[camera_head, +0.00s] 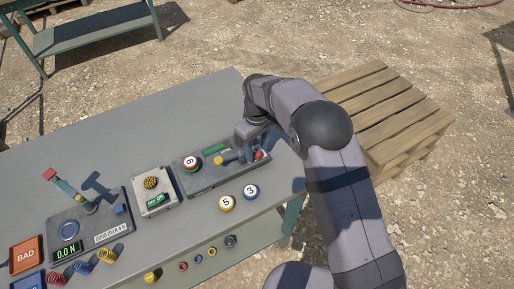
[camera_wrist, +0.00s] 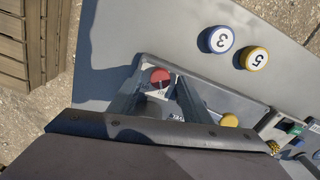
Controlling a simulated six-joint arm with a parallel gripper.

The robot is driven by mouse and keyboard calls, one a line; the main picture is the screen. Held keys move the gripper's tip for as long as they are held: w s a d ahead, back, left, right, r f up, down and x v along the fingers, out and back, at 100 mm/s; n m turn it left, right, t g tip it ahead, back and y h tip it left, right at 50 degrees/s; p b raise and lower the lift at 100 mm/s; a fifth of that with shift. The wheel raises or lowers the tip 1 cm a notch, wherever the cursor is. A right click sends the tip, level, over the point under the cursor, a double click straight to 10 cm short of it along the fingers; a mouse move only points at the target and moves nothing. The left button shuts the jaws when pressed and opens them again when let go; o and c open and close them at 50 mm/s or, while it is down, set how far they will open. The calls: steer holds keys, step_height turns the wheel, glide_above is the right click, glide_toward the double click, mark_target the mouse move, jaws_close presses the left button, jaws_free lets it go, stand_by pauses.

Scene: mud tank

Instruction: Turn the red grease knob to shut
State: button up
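The red knob (camera_wrist: 160,77) is a small round cap at the end of a grey panel in the wrist view. In the head view the red knob (camera_head: 259,154) shows at the right end of the panel (camera_head: 205,182), partly hidden by my gripper. My gripper (camera_wrist: 161,84) points down over that end, with its two fingers apart on either side of the red knob. It looks open, and I cannot see contact with the knob. A pale label lies beside the knob, partly hidden and unreadable. The knob's turned position cannot be told.
Yellow puck 5 (camera_head: 227,203) and blue puck 3 (camera_head: 251,191) lie in front. A switch box (camera_head: 155,197) and a gauge board (camera_head: 112,232) stand left.

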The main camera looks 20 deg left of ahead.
mark_target(259, 153)
steer(key=shift+r+b, duration=1.2)
steer(key=shift+r, duration=2.45)
steer(key=shift+d, duration=0.3)
steer(key=s+d+m, duration=0.4)
steer(key=s+d, duration=0.2)
steer(key=d, duration=0.7)
steer(key=s+d+m, duration=0.5)
steer(key=s+d, duration=0.1)
steer(key=d, duration=0.6)
steer(key=s+d+f+m, duration=0.2)
steer(key=s+d, duration=0.3)
steer(key=s, duration=0.4)
steer(key=shift+f+m, duration=0.15)
steer(key=shift+m, duration=0.25)
